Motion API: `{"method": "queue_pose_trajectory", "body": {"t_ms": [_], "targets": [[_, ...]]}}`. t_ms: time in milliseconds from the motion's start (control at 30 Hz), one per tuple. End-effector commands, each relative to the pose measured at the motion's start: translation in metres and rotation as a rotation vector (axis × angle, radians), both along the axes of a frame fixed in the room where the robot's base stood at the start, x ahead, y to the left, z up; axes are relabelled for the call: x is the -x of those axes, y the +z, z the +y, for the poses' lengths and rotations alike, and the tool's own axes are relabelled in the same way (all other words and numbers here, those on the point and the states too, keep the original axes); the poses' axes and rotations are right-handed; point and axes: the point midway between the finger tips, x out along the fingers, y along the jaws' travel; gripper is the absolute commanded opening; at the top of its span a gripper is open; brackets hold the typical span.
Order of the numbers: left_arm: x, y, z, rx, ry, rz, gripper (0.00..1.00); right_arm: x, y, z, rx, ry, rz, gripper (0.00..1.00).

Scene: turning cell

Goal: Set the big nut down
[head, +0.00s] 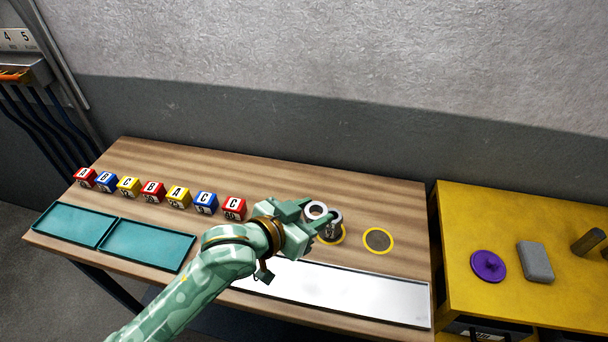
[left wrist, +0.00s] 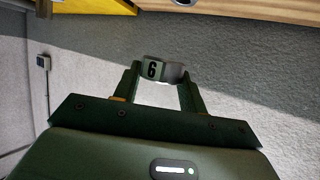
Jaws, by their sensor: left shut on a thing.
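My left gripper (head: 318,215) is shut on a grey metal nut (head: 315,210), a ring with a hole through it. In the left wrist view the nut (left wrist: 164,71) sits between the fingertips (left wrist: 163,76) and has a black 6 on a pale side face. In the head view the nut is at the left yellow-ringed round mark (head: 337,240) on the wooden table, partly covering it. A grey, marked metal surface shows just right of the nut; I cannot tell whether it is a separate piece. Any gap under the nut is unclear. My right gripper is not in view.
The wooden table (head: 400,205) has a second, empty yellow-ringed mark (head: 378,240) to the right. A long pale tray (head: 340,292), teal trays (head: 148,244) and a row of lettered blocks (head: 153,191) lie on it. A yellow bench (head: 470,215) with a purple knobbed disc (head: 488,265) and grey block (head: 535,262) stands right.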

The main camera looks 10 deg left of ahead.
Motion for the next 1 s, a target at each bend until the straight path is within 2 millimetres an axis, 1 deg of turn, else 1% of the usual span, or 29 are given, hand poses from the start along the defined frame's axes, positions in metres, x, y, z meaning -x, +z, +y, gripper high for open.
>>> {"method": "queue_pose_trajectory", "body": {"t_ms": [33, 133, 267, 367, 467, 500, 600, 700, 800, 1000], "targets": [[0.002, 0.003, -0.003, 0.003, 0.0, 0.0, 0.13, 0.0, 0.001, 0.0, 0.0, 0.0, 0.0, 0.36], [0.005, 0.003, -0.004, 0.0, 0.007, 0.0, 0.13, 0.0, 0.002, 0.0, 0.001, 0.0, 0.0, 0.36], [0.005, -0.001, 0.003, 0.0, 0.053, -0.001, 0.13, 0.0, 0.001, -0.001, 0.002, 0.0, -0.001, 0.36], [0.002, 0.005, 0.024, -0.001, 0.149, -0.003, 0.13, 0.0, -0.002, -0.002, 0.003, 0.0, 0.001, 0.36], [-0.002, 0.013, 0.055, 0.0, 0.279, -0.005, 0.13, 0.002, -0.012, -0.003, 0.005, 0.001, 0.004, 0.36], [-0.003, 0.017, 0.07, -0.002, 0.336, -0.005, 0.13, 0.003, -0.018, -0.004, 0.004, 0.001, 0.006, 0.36], [-0.004, 0.026, 0.104, 0.001, 0.467, -0.005, 0.13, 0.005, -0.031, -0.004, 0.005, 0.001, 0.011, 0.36], [-0.002, 0.033, 0.13, 0.003, 0.555, -0.004, 0.13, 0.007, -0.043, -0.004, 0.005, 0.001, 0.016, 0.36], [-0.001, 0.033, 0.141, 0.001, 0.581, 0.0, 0.13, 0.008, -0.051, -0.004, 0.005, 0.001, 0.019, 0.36], [-0.001, 0.031, 0.142, 0.0, 0.582, -0.001, 0.13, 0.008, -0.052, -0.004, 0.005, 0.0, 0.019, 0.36]]}}
